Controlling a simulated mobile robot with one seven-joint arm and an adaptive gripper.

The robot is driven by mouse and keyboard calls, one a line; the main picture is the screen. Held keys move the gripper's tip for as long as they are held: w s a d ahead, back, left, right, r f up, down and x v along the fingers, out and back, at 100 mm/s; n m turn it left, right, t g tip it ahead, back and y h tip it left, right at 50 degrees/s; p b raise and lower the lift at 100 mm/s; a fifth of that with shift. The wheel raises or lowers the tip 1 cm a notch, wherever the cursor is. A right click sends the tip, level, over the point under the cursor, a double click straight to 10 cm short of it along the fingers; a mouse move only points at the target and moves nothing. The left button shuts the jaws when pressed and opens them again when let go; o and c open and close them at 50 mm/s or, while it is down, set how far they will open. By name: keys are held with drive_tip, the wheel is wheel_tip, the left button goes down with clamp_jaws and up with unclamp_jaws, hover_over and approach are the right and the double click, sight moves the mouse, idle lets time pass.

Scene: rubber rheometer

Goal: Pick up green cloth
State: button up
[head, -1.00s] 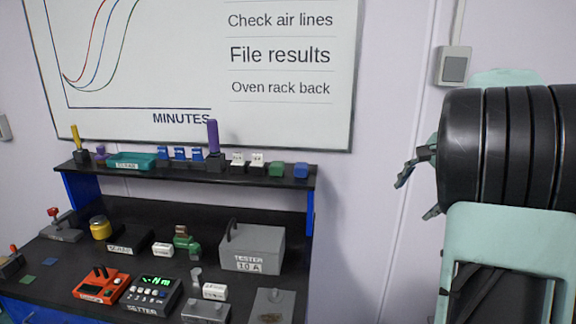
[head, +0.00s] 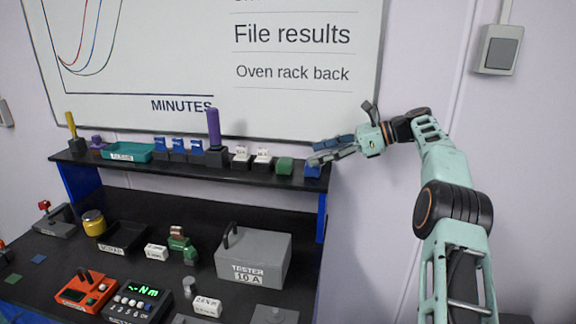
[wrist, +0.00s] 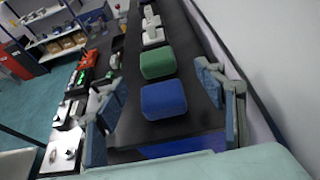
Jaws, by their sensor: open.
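The green cloth (head: 285,166) looks like a small folded block lying on the black upper shelf, near its right end. It also shows in the wrist view (wrist: 157,62), just beyond a blue folded block (wrist: 163,100). My gripper (head: 314,152) is open and empty at the shelf's right end, over the blue block. In the wrist view its two fingers (wrist: 168,112) stand wide apart on either side of the blue block's near end, with the green cloth farther ahead between their lines. Whether the fingers touch the blue block cannot be told.
White blocks (head: 263,157) stand left of the green cloth, then a purple-handled tool (head: 213,130) and a teal tray (head: 129,152). The whiteboard (head: 290,110) and wall rise behind the shelf (head: 180,169). A grey tester box (head: 265,258) stands on the bench below.

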sight(293, 161)
drive_tip(key=x, duration=0.5)
drive_tip(key=shift+a+f, duration=0.1)
drive_tip(key=shift+a, duration=0.1)
drive_tip(key=x, duration=0.5)
drive_tip(key=shift+s+a, duration=0.2)
drive_tip(key=shift+d, duration=0.1)
drive_tip(key=c, duration=1)
